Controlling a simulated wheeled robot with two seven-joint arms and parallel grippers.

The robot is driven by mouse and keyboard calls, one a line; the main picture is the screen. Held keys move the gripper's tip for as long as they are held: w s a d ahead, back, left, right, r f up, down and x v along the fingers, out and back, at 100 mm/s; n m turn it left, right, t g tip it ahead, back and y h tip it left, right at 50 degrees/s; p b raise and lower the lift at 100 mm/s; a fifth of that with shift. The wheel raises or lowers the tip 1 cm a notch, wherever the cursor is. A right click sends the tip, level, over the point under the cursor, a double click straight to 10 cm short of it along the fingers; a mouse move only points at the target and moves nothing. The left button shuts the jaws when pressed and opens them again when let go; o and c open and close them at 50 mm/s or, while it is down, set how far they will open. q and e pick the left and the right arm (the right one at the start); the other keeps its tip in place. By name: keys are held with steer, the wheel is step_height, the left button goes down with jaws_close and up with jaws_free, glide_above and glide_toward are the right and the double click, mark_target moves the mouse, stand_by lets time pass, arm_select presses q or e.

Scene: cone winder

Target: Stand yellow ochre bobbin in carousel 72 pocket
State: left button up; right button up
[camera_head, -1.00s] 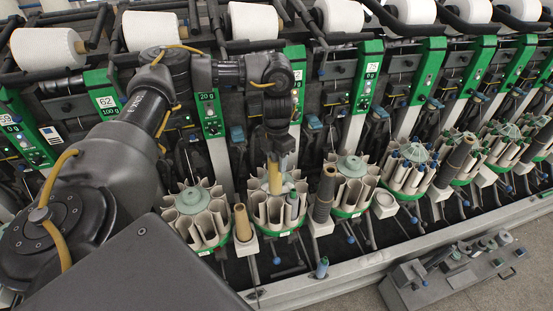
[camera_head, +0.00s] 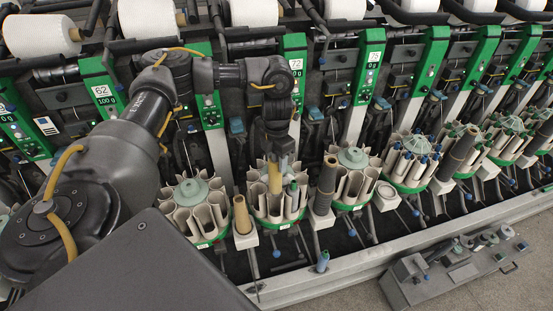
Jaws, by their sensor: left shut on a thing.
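My left gripper (camera_head: 277,156) points down over the carousel (camera_head: 262,206) below the green panel marked 72 (camera_head: 296,64). It is shut on the yellow ochre bobbin (camera_head: 275,178), which is held upright. The bobbin's lower end is among the carousel's pockets, toward the near side of its grey-green centre. I cannot tell whether it touches the pocket floor. My right gripper is not in view.
A tan bobbin (camera_head: 241,213) stands on a peg left of carousel 72; a dark bobbin (camera_head: 325,186) stands to its right. Neighbouring carousels (camera_head: 194,205) (camera_head: 352,175) are close on both sides. A grey box (camera_head: 455,272) lies on the floor at right.

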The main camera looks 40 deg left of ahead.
arm_select(q)
steer(key=b, duration=0.3)
glide_above(277, 188)
steer(key=w+a, duration=0.2)
steer(key=shift+d+f, duration=0.15)
steer(key=shift+f, duration=2.1)
steer(key=shift+s, duration=0.1)
steer(key=shift+f+b, duration=1.35)
steer(key=shift+f, duration=0.95)
steer(key=shift+f+b, duration=1.45)
steer(key=shift+f, duration=0.95)
steer(key=o, duration=1)
steer(key=shift+c, duration=0.2)
